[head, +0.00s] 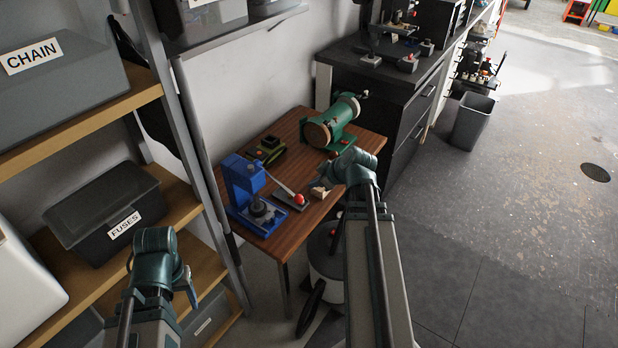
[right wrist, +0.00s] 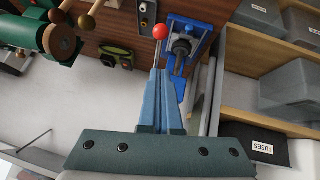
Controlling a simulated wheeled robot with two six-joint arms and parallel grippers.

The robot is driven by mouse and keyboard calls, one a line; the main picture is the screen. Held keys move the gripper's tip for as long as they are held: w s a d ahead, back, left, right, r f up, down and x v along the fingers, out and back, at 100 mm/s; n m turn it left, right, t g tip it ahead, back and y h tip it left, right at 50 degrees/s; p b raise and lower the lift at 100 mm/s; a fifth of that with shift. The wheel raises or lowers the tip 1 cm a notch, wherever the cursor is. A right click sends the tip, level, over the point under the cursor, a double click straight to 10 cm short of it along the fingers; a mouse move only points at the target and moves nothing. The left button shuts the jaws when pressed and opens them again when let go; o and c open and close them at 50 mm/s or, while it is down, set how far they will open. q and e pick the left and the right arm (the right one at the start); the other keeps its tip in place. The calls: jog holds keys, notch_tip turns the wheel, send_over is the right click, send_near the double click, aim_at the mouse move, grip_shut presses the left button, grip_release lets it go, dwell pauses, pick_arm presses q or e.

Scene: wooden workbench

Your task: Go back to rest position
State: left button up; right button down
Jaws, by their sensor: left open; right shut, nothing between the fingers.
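My right gripper (head: 345,168) is above the right part of the small wooden bench in the head view. In the right wrist view its two blue fingers (right wrist: 159,80) are together with nothing between them. A red lever knob (head: 298,199) is left of it in the head view; in the right wrist view the knob (right wrist: 160,32) shows just beyond the fingertips. Whether they touch cannot be told. My left gripper (head: 186,284) is low at the left of the head view, in front of the shelves, open and apart from objects; its fingers are partly hidden.
The bench (head: 286,135) carries a blue press (head: 243,184), a green machine (head: 333,122) and a small green-black device (head: 266,150). Shelves with a FUSES bin (head: 105,205) stand at left, a black cabinet (head: 400,110) behind. Open floor (head: 520,220) lies at right.

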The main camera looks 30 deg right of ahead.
dwell(0.3)
jog(key=a+f+g+y, duration=0.1)
jog(key=a+f+g, duration=0.2)
jog(key=a, duration=0.9)
jog(key=s+a+g+h, duration=0.1)
jog(key=s+a, duration=0.3)
jog(key=a, duration=0.3)
jog(key=s+a+f+m+g+h, duration=0.1)
jog(key=s+a+g, duration=0.1)
jog(key=s+a, duration=0.2)
jog(key=s+a+f+g+h, duration=0.1)
jog(key=s+a, duration=0.3)
jog(key=a, duration=0.6)
jog(key=shift+s+m+g+h, duration=0.25)
jog(key=shift+m+g+h, duration=0.15)
jog(key=shift+g+h, duration=0.15)
